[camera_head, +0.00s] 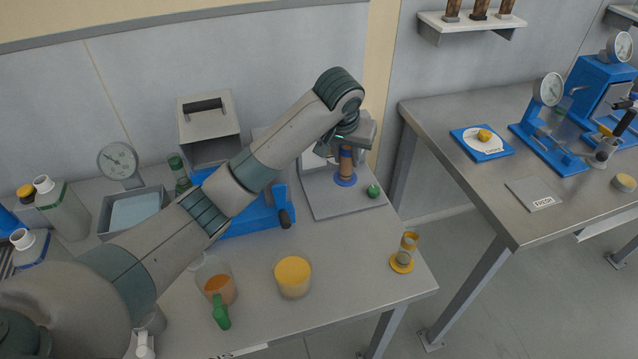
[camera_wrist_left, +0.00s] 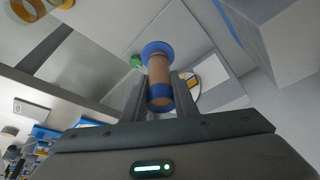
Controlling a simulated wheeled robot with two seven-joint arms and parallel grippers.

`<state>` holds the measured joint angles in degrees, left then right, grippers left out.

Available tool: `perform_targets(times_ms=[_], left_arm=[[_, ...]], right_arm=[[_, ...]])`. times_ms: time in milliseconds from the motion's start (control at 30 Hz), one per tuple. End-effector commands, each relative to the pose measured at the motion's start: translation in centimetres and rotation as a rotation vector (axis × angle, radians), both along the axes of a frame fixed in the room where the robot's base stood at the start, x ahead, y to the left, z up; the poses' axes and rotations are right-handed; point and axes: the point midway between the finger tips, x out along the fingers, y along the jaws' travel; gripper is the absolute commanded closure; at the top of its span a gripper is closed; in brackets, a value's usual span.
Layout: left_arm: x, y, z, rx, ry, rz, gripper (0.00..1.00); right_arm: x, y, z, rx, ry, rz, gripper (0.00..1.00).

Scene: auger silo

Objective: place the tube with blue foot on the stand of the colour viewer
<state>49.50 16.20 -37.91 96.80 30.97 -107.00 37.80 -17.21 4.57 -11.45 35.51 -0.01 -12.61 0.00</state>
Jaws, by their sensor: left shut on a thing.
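My left gripper (camera_head: 347,147) is shut on the tube with blue foot (camera_head: 346,163), which has a brown body and blue bands. The tube is upright, its blue foot down, above the grey base of the colour viewer (camera_head: 325,203). I cannot tell whether the foot touches the base. In the left wrist view the tube (camera_wrist_left: 159,72) sits between the two fingers of the left gripper (camera_wrist_left: 160,88), with the viewer's pale plate (camera_wrist_left: 205,55) behind it. The upper part of the viewer is partly hidden by my gripper. My right gripper is not in view.
A green knob (camera_head: 373,191) is on the viewer's base, close to the tube. A blue device (camera_head: 245,222) with a dark handle stands to the left. A yellow-lidded jar (camera_head: 293,276), a cup (camera_head: 217,284) and an hourglass-like piece (camera_head: 404,255) stand in front. The right table (camera_head: 490,195) is separate.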

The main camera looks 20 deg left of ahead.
Motion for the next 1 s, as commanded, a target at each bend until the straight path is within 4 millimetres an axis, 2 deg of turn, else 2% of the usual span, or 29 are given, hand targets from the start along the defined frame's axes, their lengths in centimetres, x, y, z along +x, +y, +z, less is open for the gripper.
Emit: perform_targets(times_ms=[567,767,1000], left_arm=[[0.4,0.3,-0.4,0.001,0.000,0.000,0.99],[1.5,1.8,-1.5,0.002,0.001,0.002,0.99],[3.7,4.6,-3.5,0.002,0.002,0.002,0.99]], right_arm=[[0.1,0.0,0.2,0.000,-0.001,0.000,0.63],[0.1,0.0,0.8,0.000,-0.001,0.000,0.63],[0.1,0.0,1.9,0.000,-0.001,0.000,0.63]])
